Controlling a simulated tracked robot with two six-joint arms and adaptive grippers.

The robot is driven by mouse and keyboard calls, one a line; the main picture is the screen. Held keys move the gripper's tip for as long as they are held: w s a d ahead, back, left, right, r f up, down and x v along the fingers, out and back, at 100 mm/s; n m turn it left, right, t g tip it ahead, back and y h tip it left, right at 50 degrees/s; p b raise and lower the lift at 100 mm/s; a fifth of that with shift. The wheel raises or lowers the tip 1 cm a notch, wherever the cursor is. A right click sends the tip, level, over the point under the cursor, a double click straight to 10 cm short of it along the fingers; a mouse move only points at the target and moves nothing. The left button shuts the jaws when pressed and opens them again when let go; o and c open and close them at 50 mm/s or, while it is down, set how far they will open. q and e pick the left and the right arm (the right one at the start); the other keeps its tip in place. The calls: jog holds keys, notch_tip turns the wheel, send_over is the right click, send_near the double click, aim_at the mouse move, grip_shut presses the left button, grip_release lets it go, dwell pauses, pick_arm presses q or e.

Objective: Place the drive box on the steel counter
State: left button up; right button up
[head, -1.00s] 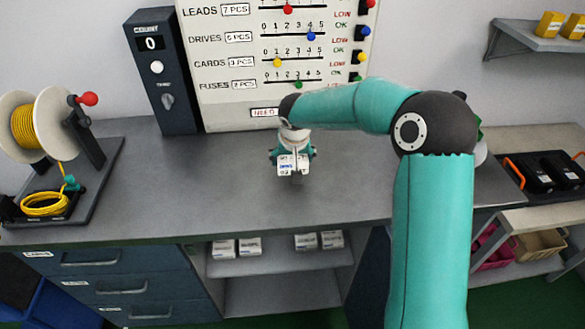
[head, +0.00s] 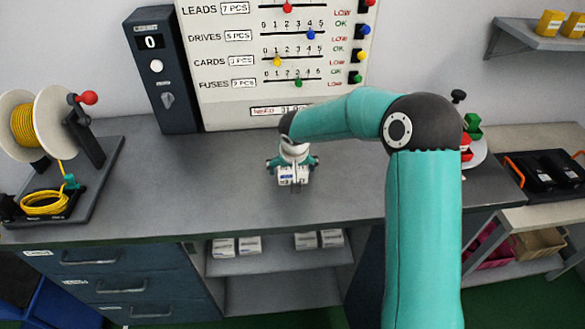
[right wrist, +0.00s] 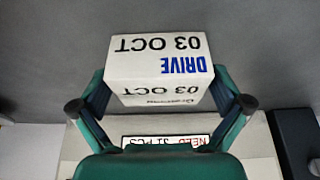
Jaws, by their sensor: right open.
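The drive box (head: 293,177) is a small white box by the middle of the steel counter (head: 220,185). In the right wrist view the box (right wrist: 157,62) shows blue DRIVE lettering and the date 03 OCT, upside down. My right gripper (head: 292,163) is over the box from behind, with its fingers open on either side of it. In the right wrist view the fingers (right wrist: 160,92) flank the box close to its sides. The box looks to be at the counter surface, but its underside is hidden. My left gripper is not in view.
A counter unit (head: 160,75) and a board with sliders (head: 280,60) stand at the back. A cable spool (head: 50,115) is on the left. Similar white boxes (head: 235,246) sit on the shelf below. Red and green items (head: 470,135) are right of my arm. The counter's front middle is clear.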

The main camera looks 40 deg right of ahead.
jog(key=shift+r, duration=0.5)
jog(key=b+v, duration=0.1)
jog(key=v, duration=1)
jog(key=shift+s+a, duration=0.15)
